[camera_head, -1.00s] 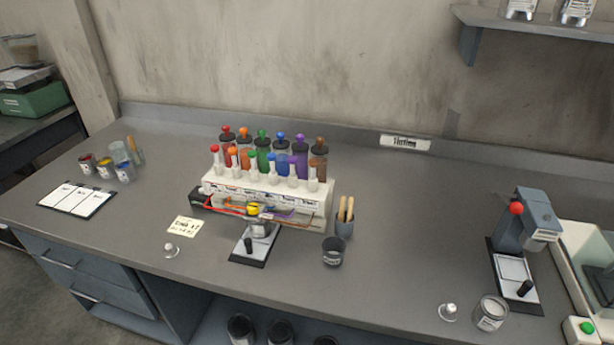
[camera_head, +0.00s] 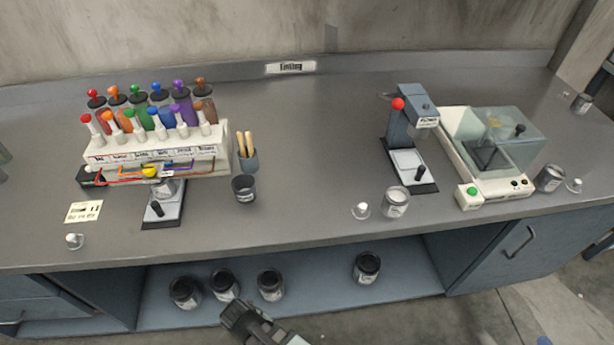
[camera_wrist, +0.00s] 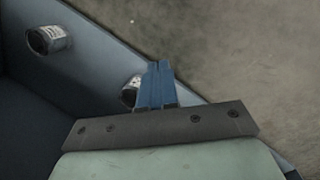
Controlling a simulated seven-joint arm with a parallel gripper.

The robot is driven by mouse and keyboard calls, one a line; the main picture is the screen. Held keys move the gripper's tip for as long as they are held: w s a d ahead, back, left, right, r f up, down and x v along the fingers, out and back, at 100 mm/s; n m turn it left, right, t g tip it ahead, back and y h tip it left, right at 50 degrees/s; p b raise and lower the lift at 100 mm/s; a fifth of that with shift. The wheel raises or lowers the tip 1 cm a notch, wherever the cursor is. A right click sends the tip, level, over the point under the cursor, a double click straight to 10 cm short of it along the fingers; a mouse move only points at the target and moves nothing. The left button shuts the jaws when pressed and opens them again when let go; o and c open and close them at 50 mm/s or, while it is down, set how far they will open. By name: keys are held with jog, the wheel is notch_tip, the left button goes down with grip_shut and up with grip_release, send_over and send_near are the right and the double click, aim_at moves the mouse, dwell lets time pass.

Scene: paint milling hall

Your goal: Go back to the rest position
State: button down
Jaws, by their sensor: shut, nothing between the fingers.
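My gripper (camera_wrist: 158,66) shows in the wrist view with its two blue fingers closed together and nothing between them. Behind the fingers a labelled can (camera_wrist: 131,91) is partly hidden. In the head view the dark end of my arm comes in at the bottom, in front of the lower shelf (camera_head: 320,292) and below the bench top (camera_head: 310,218). It is close to the dark cans there, and I cannot tell the gap. The fingers cannot be made out in the head view.
Dark cans (camera_head: 271,285) stand on the lower shelf. On the bench are a rack of coloured dispensers (camera_head: 160,150), a dark cup (camera_head: 245,189), an open can (camera_head: 396,202), a press with a red knob (camera_head: 402,125) and a glass-covered machine (camera_head: 490,150). The bench middle is clear.

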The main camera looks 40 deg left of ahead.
jog(key=w+d+f+m+g+h, duration=0.15)
jog(key=w+d+f+m, duration=0.25)
jog(key=w+d, duration=0.5)
jog(key=w+d+f+m+g, duration=0.3)
jog(key=w+d+f+m, duration=0.15)
jog(key=d, duration=0.85)
jog(key=d+f+m+g+y, duration=0.1)
jog(key=d+m, duration=0.3)
jog(key=d, duration=0.7)
jog(key=d+f+m+g+y, duration=0.2)
jog(key=d+m, duration=0.3)
jog(key=d, duration=0.6)
jog(key=shift+g+y, duration=0.35)
jog(key=shift+g, duration=0.1)
jog(key=c, duration=1.8)
grip_release()
jog(key=shift+w+d, duration=0.1)
